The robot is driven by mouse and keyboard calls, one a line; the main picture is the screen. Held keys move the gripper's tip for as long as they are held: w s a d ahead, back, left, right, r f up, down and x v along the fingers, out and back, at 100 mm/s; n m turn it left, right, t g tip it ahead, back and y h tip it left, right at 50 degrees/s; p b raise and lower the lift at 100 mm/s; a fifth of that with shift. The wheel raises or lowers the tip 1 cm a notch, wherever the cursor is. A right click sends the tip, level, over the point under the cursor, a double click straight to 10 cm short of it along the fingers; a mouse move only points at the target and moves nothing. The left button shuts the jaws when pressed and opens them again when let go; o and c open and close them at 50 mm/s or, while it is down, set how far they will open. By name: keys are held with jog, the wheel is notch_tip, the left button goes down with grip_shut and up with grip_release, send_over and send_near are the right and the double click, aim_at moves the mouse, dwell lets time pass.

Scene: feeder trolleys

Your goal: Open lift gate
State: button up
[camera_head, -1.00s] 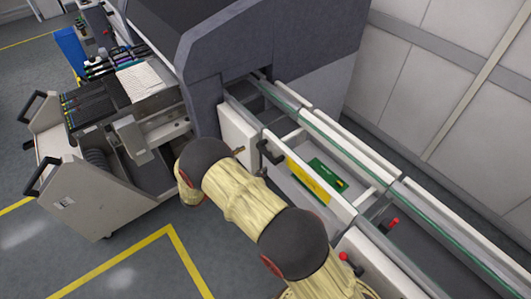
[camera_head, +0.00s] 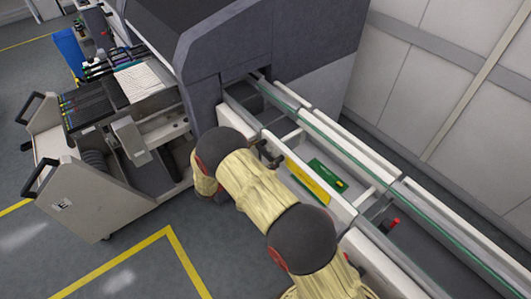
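The lift gate appears to be the pale conveyor section (camera_head: 337,206) with a yellow panel (camera_head: 308,180) on its inner side, right of the dark machine. It looks level with the rails on either side.
A green board (camera_head: 327,174) lies inside the conveyor section. A red-knobbed lever (camera_head: 393,223) stands at the right. The dark machine (camera_head: 270,50) rises behind. A feeder trolley (camera_head: 95,195) stands at the left. The floor with yellow lines is clear in front.

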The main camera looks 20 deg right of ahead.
jog(key=c, duration=1)
jog(key=shift+w+r, duration=0.1)
jog(key=shift+r, duration=0.45)
jog(key=s+d+r+m+p, duration=0.1)
jog(key=s+r+m+p, duration=0.25)
jog(key=r, duration=0.85)
jog(key=s+d+r+m+p, duration=0.15)
jog(key=r+m+p, duration=0.3)
jog(key=r, duration=0.75)
jog(key=s+d+r+m, duration=0.2)
jog(key=s+r, duration=0.3)
jog(key=s, duration=0.1)
jog(key=s+d+r+m+p, duration=0.1)
jog(key=s+d+r+m, duration=0.1)
jog(key=s+r, duration=0.3)
jog(key=s+d+r+m, duration=0.3)
jog(key=s+r, duration=0.3)
jog(key=s, duration=0.3)
jog(key=shift+s+d+p, duration=0.2)
jog(key=shift+d+p, duration=0.15)
jog(key=shift+d, duration=0.1)
